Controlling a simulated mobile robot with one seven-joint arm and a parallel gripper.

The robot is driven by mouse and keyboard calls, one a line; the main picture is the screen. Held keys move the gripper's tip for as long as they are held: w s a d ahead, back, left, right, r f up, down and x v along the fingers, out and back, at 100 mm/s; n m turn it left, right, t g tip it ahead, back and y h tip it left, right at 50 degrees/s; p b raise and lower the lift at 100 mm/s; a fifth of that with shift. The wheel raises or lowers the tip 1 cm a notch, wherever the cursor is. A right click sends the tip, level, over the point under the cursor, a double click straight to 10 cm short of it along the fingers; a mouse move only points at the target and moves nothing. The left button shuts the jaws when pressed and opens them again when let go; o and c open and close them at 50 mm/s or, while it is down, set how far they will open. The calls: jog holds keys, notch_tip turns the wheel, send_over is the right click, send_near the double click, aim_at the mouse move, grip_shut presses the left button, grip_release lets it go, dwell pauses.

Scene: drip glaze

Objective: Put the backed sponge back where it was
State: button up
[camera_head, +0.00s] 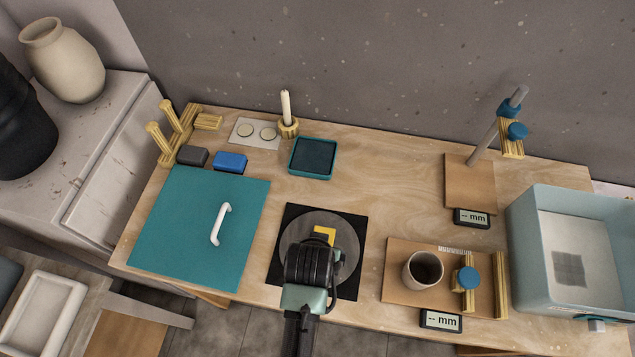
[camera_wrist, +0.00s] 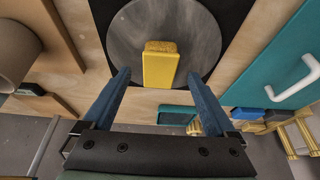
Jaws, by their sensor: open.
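A yellow block with a rougher, browner end face, which looks like the sponge, sits on a grey round disc (camera_head: 345,233). The yellow block (camera_wrist: 160,68) shows nearly whole in the wrist view; in the head view only its far part (camera_head: 324,235) shows past my gripper. My gripper (camera_head: 312,258) is over the near part of the disc. In the wrist view its two blue fingers are spread, one on each side of the block, with gaps to both. I cannot tell the height of the fingertips over the disc. The disc lies on a black square mat (camera_head: 287,222).
Back left are a blue block (camera_head: 230,162), a dark grey block (camera_head: 192,156), a wooden rack (camera_head: 168,135) and a teal tray (camera_head: 313,157). A teal board with a white handle (camera_head: 200,225) lies left; a cup (camera_head: 424,270) and basin (camera_head: 565,300) stand right. The table's back middle is clear.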

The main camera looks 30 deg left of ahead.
jog(key=a+v, duration=0.1)
jog(key=v, duration=0.6)
jog(key=shift+d+r, duration=0.2)
jog(key=shift+d, duration=0.35)
